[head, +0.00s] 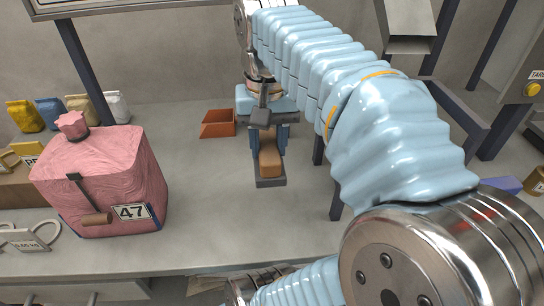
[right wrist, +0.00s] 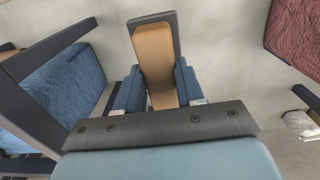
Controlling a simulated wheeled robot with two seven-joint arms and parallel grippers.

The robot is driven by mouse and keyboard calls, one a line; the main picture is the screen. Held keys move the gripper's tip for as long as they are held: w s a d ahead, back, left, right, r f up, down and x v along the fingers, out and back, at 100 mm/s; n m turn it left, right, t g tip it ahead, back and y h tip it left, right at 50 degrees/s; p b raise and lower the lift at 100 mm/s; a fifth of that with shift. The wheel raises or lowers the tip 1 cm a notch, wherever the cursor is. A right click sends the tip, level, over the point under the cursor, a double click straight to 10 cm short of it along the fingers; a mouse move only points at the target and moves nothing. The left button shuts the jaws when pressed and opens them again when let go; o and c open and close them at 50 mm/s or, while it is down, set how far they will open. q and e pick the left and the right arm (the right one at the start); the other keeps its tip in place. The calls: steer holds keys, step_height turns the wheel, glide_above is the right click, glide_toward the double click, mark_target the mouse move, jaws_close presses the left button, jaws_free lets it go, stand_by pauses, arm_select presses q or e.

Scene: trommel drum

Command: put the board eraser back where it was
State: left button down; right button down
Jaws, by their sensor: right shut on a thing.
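The board eraser, a tan block on a dark grey pad, is in the head view (head: 270,163) near the middle of the grey worktop. My right gripper (head: 268,146) points down at it with a blue finger on each side and is shut on it. In the right wrist view the eraser (right wrist: 156,62) sticks out lengthwise from between the blue fingers of my right gripper (right wrist: 152,92). I cannot tell whether its pad touches the worktop. My left gripper is not in view.
An orange-brown tray (head: 217,124) is just left of the gripper. A pink bag marked 47 (head: 105,180) stands at left, with several small pouches (head: 50,112) behind. Dark posts and a metal chute (head: 408,25) are at right. The worktop between bag and eraser is clear.

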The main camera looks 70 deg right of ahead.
steer(key=w+d+f, duration=0.1)
steer(key=d, duration=0.1)
steer(key=d+f, duration=0.1)
steer(key=d, duration=0.2)
steer(key=w+d+f, duration=0.1)
steer(key=d+f, duration=0.1)
steer(key=d, duration=0.1)
steer(key=shift+w, duration=0.3)
steer(key=d+f, duration=0.1)
steer(key=f, duration=0.1)
steer(key=w+d+f, duration=0.1)
steer(key=d+f, duration=0.1)
steer(key=f, duration=0.1)
steer(key=d+f, duration=0.1)
steer(key=f, duration=0.2)
steer(key=shift+w+d+f+b, duration=0.1)
steer(key=shift+w+d+b, duration=0.15)
steer(key=shift+d+b, duration=0.05)
steer(key=shift+f, duration=0.25)
steer(key=shift+f, duration=0.2)
steer(key=c, duration=0.7)
jaws_free()
steer(key=shift+r, duration=0.15)
